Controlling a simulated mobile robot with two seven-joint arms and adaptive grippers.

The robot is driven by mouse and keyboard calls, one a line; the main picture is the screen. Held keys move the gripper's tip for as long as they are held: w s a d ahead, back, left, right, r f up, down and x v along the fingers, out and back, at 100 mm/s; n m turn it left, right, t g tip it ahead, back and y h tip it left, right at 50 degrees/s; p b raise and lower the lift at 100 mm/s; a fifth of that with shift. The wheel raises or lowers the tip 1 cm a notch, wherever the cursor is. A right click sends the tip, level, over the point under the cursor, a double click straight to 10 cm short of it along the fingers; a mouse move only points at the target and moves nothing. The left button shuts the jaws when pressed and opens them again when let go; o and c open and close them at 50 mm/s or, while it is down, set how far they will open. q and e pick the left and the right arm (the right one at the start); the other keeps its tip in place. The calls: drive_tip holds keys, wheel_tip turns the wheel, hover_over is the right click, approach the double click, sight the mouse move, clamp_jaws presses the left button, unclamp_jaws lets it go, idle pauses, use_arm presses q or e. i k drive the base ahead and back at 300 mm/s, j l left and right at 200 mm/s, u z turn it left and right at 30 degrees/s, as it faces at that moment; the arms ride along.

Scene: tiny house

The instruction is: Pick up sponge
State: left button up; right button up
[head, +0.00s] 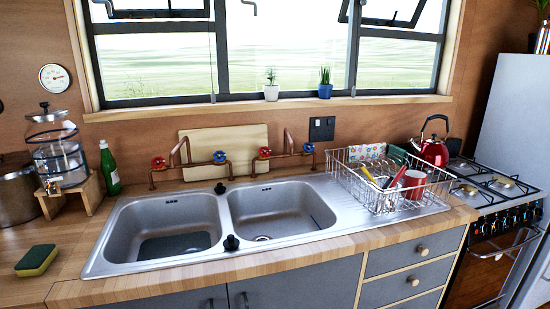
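A sponge (36,260), green on top with a yellow lower layer, lies flat on the wooden counter (78,262) at the far left, left of the sink. Nothing touches or covers it. Neither of my grippers shows in the head view.
A double steel sink (230,262) fills the middle, with copper taps behind. A glass dispenser (58,150) on a wooden stand, a metal pot (16,195) and a green bottle (109,168) stand behind the sponge. A dish rack (385,182) and stove (495,200) are at right.

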sight(37, 260)
drive_tip(key=u, duration=1.5)
